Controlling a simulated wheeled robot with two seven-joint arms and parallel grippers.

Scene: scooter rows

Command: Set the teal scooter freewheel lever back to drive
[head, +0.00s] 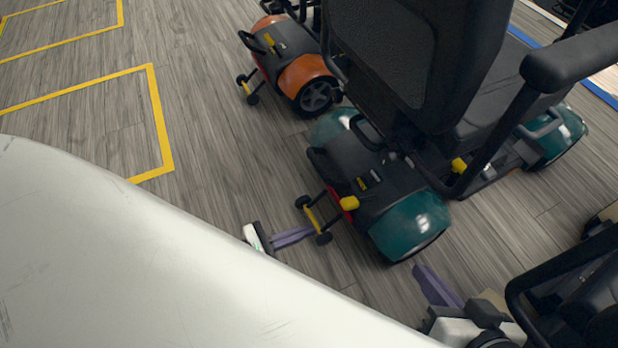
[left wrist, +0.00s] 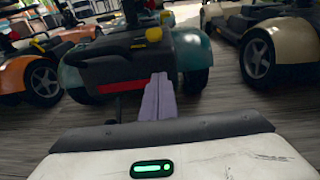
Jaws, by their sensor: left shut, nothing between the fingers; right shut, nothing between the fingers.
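The teal scooter (head: 410,222) stands at the centre of the head view, rear toward me; it also shows in the left wrist view (left wrist: 192,53). Its freewheel lever has a yellow knob (head: 349,203) at the rear, beside the black cover; the knob also shows in the left wrist view (left wrist: 154,34). I cannot tell the lever's setting. My left gripper (head: 308,231) is shut and empty, close behind the rear anti-tip wheels, apart from the knob. Its purple fingers (left wrist: 159,85) point at the scooter's rear. My right gripper (head: 420,270) is shut and empty near the teal rear wheel.
An orange scooter (head: 305,75) stands beyond the teal one, at left in the left wrist view. A beige scooter (left wrist: 255,42) stands at right there. The teal scooter's black seat (head: 420,60) overhangs its rear. Open floor with yellow lines (head: 160,120) lies at left.

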